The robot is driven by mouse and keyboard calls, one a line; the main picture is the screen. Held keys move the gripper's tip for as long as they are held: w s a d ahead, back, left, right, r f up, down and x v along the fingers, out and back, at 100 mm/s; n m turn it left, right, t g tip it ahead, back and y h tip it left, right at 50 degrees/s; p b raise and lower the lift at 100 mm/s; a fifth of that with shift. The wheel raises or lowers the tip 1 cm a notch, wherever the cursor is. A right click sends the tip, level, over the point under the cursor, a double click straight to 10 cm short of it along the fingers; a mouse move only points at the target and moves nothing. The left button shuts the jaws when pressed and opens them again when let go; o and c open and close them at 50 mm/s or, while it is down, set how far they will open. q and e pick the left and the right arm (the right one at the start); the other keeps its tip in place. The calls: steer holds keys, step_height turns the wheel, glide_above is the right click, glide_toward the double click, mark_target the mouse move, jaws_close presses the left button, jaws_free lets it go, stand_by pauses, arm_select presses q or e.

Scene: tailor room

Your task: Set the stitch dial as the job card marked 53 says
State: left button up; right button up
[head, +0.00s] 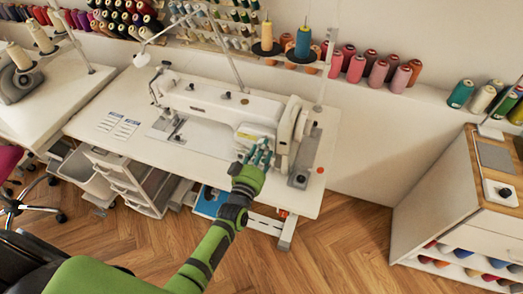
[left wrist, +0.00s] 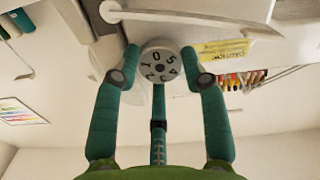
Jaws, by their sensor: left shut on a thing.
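The stitch dial (left wrist: 161,62) is a round pale knob with dark figures around its face; a 0 and a 5 or S seem readable, others are unclear. It sits between the teal fingers of my left gripper (left wrist: 160,72), which is shut on it from both sides. In the head view my left gripper (head: 258,157) is at the front of the white sewing machine (head: 225,103), near its right end, and hides the dial. Two job cards, one on the left (head: 108,121) and one on the right (head: 125,129), lie on the table left of the machine; their print is too small to read.
The white sewing table (head: 200,143) has bare surface around the cards. A white drawer unit (head: 138,190) stands below it. A thread stand with two cones (head: 303,43) rises behind the machine. A yellow label (left wrist: 222,49) is beside the dial. A cabinet (head: 440,190) stands at right.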

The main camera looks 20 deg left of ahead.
arm_select(q)
steer(key=shift+r+m, duration=0.2)
steer(key=shift+m, duration=0.1)
steer(key=o, duration=1.2)
steer(key=shift+c, duration=0.2)
steer(key=shift+f, duration=0.1)
steer(key=s, duration=1.2)
steer(key=shift+a, duration=0.25)
